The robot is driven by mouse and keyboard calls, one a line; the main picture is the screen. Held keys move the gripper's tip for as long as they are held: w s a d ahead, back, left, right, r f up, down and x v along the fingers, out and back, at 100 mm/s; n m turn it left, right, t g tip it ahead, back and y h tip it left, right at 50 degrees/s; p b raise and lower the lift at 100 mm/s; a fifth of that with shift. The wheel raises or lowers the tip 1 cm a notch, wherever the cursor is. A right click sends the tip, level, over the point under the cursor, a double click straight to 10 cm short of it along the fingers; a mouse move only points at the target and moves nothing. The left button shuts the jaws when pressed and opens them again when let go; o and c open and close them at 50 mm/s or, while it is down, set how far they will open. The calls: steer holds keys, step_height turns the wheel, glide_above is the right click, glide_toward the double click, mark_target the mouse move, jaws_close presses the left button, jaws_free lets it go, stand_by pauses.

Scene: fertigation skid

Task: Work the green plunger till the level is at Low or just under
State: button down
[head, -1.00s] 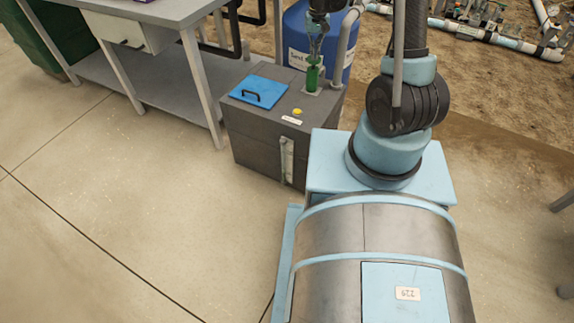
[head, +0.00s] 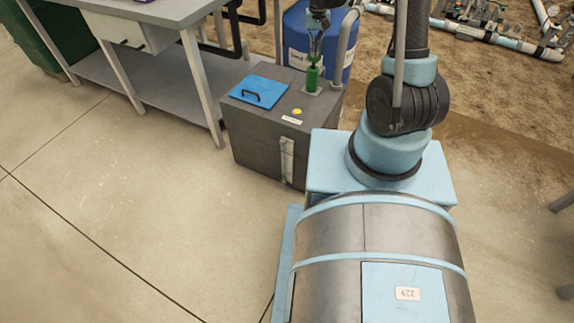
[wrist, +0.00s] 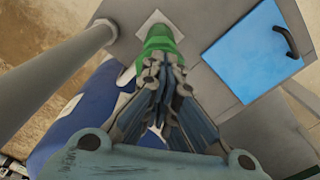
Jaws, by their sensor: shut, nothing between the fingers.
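The green plunger (head: 313,79) stands upright on a pale plate at the back right of the grey tank (head: 262,146). It also shows in the wrist view (wrist: 157,39). My gripper (head: 315,62) is directly above it with its fingers together and nothing between them. In the wrist view the fingertips (wrist: 164,62) overlap the plunger's top; I cannot tell whether they touch it. A pale upright gauge strip (head: 287,160) is on the tank's front; its level and any Low mark are too small to read.
A blue lid with a black handle (head: 259,91) lies on the tank top, left of the plunger. A grey pipe (wrist: 60,75) rises close beside the plunger. A blue drum (head: 297,35) stands behind, and a grey bench (head: 165,12) at the left. The floor in front is clear.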

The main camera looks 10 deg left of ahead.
steer(key=shift+r, duration=2.3)
steer(key=shift+s+d+r, duration=0.1)
steer(key=shift+d+r, duration=0.1)
steer(key=shift+d, duration=0.05)
steer(key=s+d+r+t, duration=0.1)
steer(key=s+d+r, duration=0.9)
steer(key=s+d, duration=0.3)
steer(key=s+d+f+m, duration=0.1)
steer(key=s+d, duration=0.3)
steer(key=s, duration=0.5)
steer(key=s+d+f+t, duration=0.1)
steer(key=s+d, duration=0.3)
steer(key=s, duration=0.5)
steer(key=shift+s+d+f+m, duration=0.25)
steer(key=shift+f+m, duration=0.15)
steer(key=shift+f, duration=0.5)
steer(key=shift+a, duration=0.1)
